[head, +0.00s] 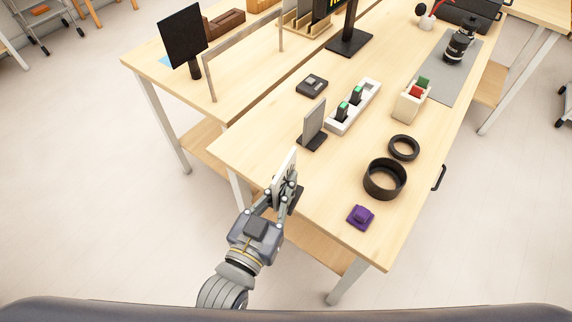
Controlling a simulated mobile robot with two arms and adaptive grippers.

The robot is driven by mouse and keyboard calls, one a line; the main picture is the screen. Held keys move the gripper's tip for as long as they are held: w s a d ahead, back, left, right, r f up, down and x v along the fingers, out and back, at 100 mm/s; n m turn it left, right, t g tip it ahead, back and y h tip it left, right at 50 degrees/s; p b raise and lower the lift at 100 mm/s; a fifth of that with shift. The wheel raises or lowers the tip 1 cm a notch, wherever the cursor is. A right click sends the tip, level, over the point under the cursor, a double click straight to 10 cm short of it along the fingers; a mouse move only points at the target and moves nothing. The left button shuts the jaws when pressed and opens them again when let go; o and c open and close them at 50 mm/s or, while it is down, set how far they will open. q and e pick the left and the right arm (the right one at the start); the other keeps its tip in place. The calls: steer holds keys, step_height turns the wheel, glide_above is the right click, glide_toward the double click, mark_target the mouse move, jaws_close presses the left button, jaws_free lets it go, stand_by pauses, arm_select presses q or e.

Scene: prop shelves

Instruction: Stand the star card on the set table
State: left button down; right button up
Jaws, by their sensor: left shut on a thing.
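My left gripper (284,189) is shut on an upright, thin pale card (287,163) at the near left edge of the wooden table (328,206). The card is seen almost edge-on, so I cannot make out a star on it. A dark part, perhaps its foot, shows just right of the fingers. I cannot tell whether it touches the tabletop. A similar grey card (314,117) stands upright on a black base just beyond it. My right gripper is not in view.
A white charger tray (354,107) stands farther back. A second table (238,92) with a black panel (183,36) is at left. The near middle tabletop is clear.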

arm_select(q)
steer(key=d+h, duration=0.1)
steer(key=d, duration=0.1)
steer(key=s+d+f+m+g+h, duration=0.1)
steer(key=d, duration=0.2)
steer(key=d+f+m+h, duration=0.1)
steer(key=d, duration=0.2)
steer(key=shift+s+g, duration=0.35)
steer(key=shift+g, duration=0.05)
steer(key=w+a, duration=0.2)
steer(key=w, duration=0.2)
steer(key=w+a+f+p, duration=0.1)
steer(key=w+a, duration=0.1)
steer(key=w, duration=0.2)
steer(key=w+a, duration=0.2)
steer(key=w, duration=0.1)
steer(key=shift+w+a+f+p, duration=0.15)
steer(key=shift+w+a+p, duration=0.2)
steer(key=shift+w+a, duration=0.4)
steer(key=shift+w, duration=0.2)
steer(key=shift+w+a, duration=0.3)
steer(key=shift+w, duration=0.25)
step_height(320, 180, down, 2)
steer(key=shift+f+p, duration=0.35)
steer(key=shift+p, duration=0.15)
steer(key=shift+f, duration=0.25)
steer(key=shift+s, duration=0.1)
